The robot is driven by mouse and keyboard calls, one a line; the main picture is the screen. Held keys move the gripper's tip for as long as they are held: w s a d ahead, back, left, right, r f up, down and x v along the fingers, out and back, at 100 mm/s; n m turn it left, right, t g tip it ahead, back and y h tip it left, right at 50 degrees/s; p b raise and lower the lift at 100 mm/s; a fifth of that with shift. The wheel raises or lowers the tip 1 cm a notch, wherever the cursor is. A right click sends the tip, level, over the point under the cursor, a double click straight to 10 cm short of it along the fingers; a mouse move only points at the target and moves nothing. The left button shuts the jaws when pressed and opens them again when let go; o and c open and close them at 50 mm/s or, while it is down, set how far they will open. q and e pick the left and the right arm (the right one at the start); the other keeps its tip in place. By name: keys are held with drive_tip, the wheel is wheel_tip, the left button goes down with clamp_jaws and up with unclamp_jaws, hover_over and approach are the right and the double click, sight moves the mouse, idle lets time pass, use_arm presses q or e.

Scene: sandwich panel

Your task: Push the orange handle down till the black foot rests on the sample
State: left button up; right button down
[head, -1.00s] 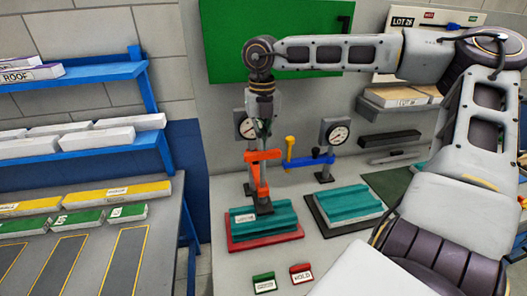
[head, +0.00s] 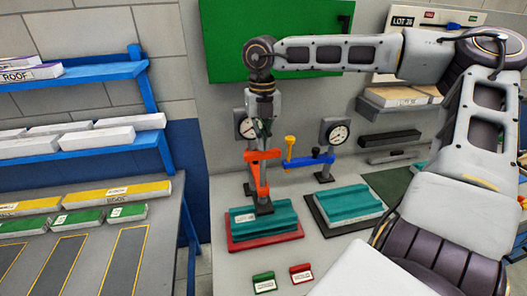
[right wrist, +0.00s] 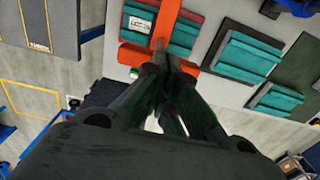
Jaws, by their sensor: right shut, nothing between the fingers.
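The orange handle (head: 262,155) is on the near left test stand, below a dial gauge (head: 246,125). The black foot (head: 264,206) is at the bottom of its orange upright, at the top of the teal sample (head: 284,214); I cannot tell whether they touch. The sample lies on a red base (head: 265,241). My right gripper (head: 263,132) points down, shut and empty, just above the handle; any contact is unclear. In the right wrist view the closed fingertips (right wrist: 172,62) overlap the orange handle (right wrist: 165,25), with the teal sample (right wrist: 187,33) behind. My left gripper is not in view.
A second stand with a blue handle (head: 310,160), yellow knob and gauge (head: 338,133) is close on the right, over another teal panel (head: 348,202). Green (head: 263,282) and red (head: 301,273) tags lie in front. Shelves of panels stand left.

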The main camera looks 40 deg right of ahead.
sight(263, 159)
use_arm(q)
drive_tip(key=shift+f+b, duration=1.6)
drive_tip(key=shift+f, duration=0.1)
use_arm(e)
drive_tip(key=shift+f, duration=2.05)
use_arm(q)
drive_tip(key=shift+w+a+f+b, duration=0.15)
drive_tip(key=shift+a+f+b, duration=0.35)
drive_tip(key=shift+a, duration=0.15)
use_arm(e)
drive_tip(key=shift+f, duration=0.6)
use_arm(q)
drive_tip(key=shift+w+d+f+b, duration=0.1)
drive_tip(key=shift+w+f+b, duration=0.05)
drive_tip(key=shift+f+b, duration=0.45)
use_arm(e)
drive_tip(key=shift+f, duration=1.05)
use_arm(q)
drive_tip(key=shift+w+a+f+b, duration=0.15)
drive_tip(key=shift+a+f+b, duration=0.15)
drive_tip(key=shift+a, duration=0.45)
use_arm(e)
drive_tip(key=shift+f, duration=0.1)
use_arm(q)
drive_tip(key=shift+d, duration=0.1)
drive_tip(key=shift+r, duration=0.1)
